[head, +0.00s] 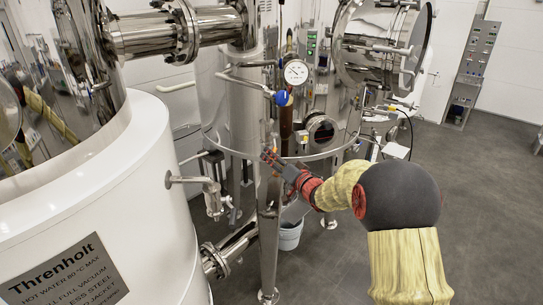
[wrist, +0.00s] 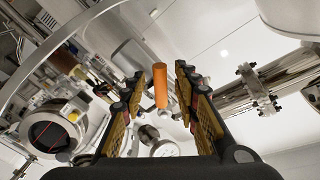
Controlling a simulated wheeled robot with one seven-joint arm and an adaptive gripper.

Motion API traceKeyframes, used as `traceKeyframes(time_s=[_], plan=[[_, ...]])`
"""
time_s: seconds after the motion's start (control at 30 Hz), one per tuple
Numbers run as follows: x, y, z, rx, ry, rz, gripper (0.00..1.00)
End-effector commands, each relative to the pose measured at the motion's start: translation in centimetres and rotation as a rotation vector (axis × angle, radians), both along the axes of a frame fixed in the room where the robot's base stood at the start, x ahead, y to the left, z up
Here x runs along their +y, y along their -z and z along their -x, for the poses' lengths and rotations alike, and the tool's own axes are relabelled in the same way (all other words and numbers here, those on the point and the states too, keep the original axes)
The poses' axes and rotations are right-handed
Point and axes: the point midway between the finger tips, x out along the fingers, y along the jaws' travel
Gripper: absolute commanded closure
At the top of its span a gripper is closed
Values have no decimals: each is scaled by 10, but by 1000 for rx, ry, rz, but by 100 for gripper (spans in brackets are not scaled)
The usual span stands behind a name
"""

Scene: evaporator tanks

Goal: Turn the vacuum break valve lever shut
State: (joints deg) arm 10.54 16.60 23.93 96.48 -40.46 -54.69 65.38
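An orange cylindrical grip (wrist: 160,85), which looks like the valve lever's handle, shows in the wrist view between my gripper's fingers. My gripper (wrist: 160,72) is open there, with a visible gap on both sides of the grip. I cannot tell how deep the grip lies between the fingers. In the head view my gripper (head: 268,155) is at the lower front of the steel tank, by a vertical post. I cannot pick out the orange grip in the head view. The valve body and the lever's angle are not clear.
A pressure gauge (head: 296,72) and a blue knob (head: 282,97) sit above my gripper. A white tank (head: 90,215) with a side tap (head: 212,195) stands to the left. A bucket (head: 290,235) is on the floor. The floor (head: 480,190) to the right is clear.

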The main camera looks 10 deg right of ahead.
Motion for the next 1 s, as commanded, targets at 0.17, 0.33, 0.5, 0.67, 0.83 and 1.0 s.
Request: traceKeyframes(time_s=[0.17,0.33,0.5,0.67,0.83,1.0], plan=[[3,0,-6,-1,-1,1,70],[3,0,-6,0,0,1,70],[3,0,-6,0,0,1,77],[3,0,-6,0,0,1,87],[3,0,-6,0,1,1,96],[3,0,-6,0,1,1,100]])
